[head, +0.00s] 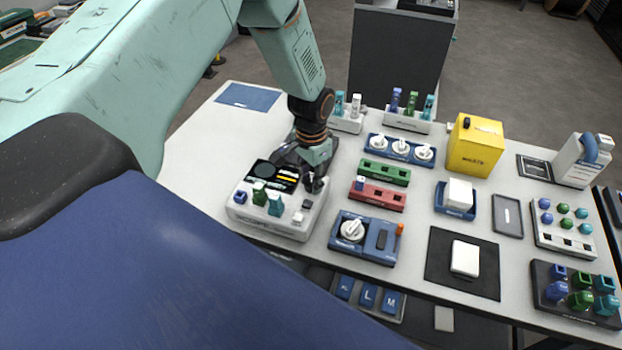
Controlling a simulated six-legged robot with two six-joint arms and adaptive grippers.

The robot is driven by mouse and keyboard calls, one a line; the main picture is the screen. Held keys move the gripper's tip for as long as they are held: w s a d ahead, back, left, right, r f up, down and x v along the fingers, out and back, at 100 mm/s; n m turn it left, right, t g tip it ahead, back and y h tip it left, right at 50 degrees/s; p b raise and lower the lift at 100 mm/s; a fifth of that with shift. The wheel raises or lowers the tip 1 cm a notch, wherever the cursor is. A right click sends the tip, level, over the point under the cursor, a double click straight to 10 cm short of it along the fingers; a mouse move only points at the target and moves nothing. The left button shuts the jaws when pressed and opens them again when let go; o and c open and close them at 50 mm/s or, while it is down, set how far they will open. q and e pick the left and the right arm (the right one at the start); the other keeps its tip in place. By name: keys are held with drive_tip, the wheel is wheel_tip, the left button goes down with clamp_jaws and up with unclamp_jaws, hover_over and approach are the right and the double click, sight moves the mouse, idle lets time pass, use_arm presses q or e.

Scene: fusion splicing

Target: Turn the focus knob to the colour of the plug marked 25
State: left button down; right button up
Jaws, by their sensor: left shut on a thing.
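My left gripper (314,181) reaches down over the right part of a white device (272,225) with a dark screen (275,176). Its fingers are shut on a small part there, which looks like the focus knob; the fingers hide most of it. A green plug (259,194), a teal plug (275,205) and a small blue one (240,197) show on the device's top. Several upright blue, green, teal and white plugs stand in white holders (407,121) at the back. The number 25 cannot be read on any plug. My right gripper is not in view.
Right of the device are a blue unit with a white dial (352,230), a red block (378,196), a green block (385,172) and a blue dial strip (401,149). A yellow container (475,146) stands at the back. Racks of coloured knobs (575,294) are at right.

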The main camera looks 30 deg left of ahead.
sight(311, 182)
use_arm(q)
drive_tip(key=shift+w+m, duration=0.1)
drive_tip(key=shift+m, duration=1.3)
drive_tip(key=c, duration=1)
unclamp_jaws()
wheel_tip(311, 182, up, 12)
